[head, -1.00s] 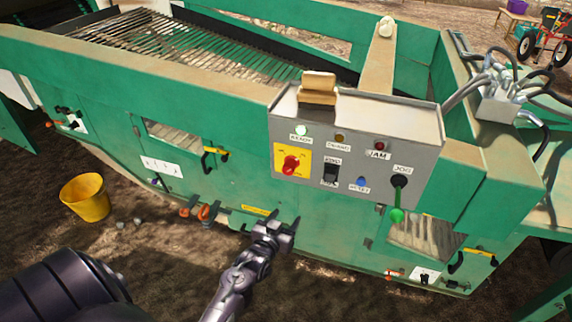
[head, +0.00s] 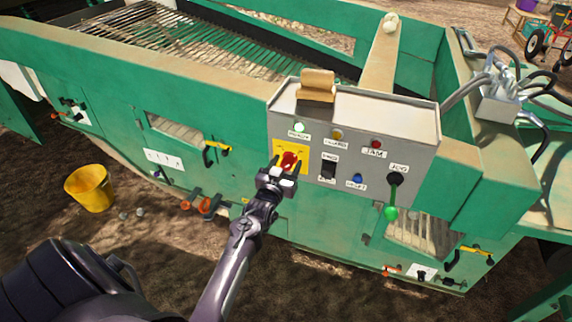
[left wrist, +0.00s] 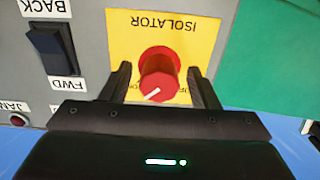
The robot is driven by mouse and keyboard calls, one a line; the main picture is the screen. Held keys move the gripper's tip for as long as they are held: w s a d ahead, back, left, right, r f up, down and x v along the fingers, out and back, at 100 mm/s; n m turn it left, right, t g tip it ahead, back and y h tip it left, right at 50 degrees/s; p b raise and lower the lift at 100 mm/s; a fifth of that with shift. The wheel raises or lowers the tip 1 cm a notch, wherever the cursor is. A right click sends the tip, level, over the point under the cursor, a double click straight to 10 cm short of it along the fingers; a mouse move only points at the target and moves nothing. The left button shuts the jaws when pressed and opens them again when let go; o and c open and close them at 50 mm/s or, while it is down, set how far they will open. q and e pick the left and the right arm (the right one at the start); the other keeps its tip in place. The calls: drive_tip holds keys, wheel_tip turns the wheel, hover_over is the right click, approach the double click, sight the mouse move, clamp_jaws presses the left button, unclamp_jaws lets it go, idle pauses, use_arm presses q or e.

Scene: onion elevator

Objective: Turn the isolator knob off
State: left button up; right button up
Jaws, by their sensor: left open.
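The isolator knob (head: 288,160) is a red rotary knob on a yellow plate (head: 304,151) at the left of the grey control panel. In the left wrist view the knob (left wrist: 159,72) appears upside down, with a white pointer mark slanting on its face and ISOLATOR printed on the yellow plate (left wrist: 205,20). My left gripper (head: 285,168) is open in front of the knob. In the left wrist view its two fingers (left wrist: 160,88) stand on either side of the knob, with small gaps visible. My right gripper is not in view.
On the same panel (head: 420,150) are a black FWD/BACK rocker switch (head: 328,169), a blue button (head: 357,179) and a jog lever with a green grip (head: 391,212). A yellow bucket (head: 90,188) stands on the ground at left.

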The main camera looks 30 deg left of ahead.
use_arm(q)
drive_tip(key=shift+c, duration=0.3)
drive_tip(key=c, duration=0.9)
drive_tip(key=shift+n, duration=0.3)
drive_tip(key=n+p, duration=0.1)
drive_tip(key=n, duration=0.2)
drive_tip(key=shift+r+n, duration=0.1)
drive_tip(key=shift+n, duration=0.2)
drive_tip(key=n+p, duration=0.1)
drive_tip(key=n, duration=0.3)
drive_tip(key=n+p, duration=0.1)
drive_tip(key=n, duration=0.4)
drive_tip(key=shift+n+p, duration=0.45)
drive_tip(key=shift+n, duration=1.85)
